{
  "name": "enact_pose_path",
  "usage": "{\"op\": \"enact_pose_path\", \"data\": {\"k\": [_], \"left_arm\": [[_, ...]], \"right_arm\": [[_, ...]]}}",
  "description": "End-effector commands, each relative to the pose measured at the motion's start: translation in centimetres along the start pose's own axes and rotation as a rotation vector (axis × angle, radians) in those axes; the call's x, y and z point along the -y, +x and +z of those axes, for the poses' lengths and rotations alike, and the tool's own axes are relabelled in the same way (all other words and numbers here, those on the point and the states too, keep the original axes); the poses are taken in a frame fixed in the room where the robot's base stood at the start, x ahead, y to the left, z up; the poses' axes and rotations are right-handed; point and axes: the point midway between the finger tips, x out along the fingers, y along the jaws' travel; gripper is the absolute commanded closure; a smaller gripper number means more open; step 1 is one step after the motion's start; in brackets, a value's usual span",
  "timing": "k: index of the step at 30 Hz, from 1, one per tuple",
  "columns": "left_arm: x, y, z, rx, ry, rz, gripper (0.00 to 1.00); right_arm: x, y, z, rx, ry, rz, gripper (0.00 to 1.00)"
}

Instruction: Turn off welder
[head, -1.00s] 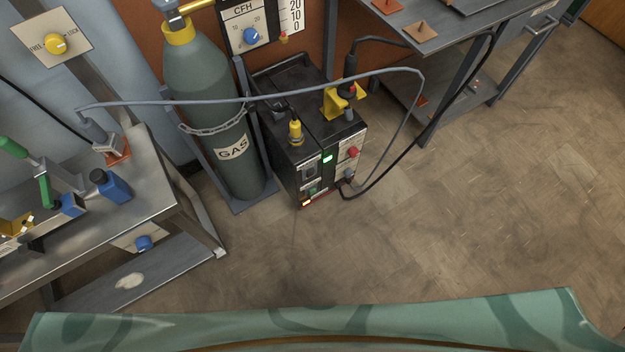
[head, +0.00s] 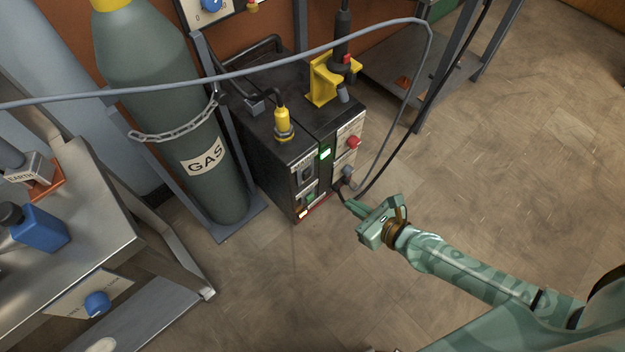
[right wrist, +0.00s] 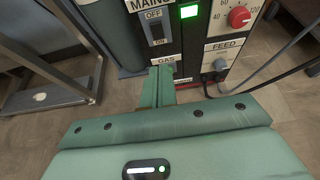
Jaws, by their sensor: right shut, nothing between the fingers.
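The welder (head: 285,150) is a black box on the floor. Its front panel carries the mains switch (head: 306,174), a lit green lamp (head: 325,153) and a red knob (head: 353,142). In the right wrist view the mains switch (right wrist: 157,31) is a dark rocker between OFF above and ON below; I cannot tell which side is pressed. My right gripper (head: 352,206) is shut and empty, low in front of the panel. In the right wrist view its fingers (right wrist: 160,74) point at the panel, below the mains switch, and cover part of the GAS area. My left gripper is out of view.
A gas cylinder (head: 165,105) is chained left of the welder. A grey hose (head: 240,72) and black cables (head: 415,130) hang around the welder's top and right. A steel bench (head: 90,235) stands at the left. The floor to the right is clear.

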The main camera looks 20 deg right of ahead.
Motion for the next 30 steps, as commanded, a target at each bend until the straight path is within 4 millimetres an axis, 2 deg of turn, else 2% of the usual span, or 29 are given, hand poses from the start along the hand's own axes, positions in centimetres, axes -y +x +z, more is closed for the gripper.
{"op": "enact_pose_path", "data": {"k": [14, 20, 29, 30], "left_arm": [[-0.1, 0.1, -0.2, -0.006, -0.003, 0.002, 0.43], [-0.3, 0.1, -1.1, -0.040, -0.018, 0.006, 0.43], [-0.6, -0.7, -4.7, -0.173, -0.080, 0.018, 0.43], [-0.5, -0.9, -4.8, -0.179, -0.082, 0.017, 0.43]], "right_arm": [[0.0, 0.6, -0.2, -0.003, 0.023, -0.001, 1.00], [0.0, 3.7, -0.4, -0.003, 0.024, -0.002, 1.00], [-0.1, 10.2, -0.6, -0.006, 0.023, 0.000, 1.00], [0.0, 10.7, -0.1, -0.002, 0.023, -0.001, 1.00]]}}
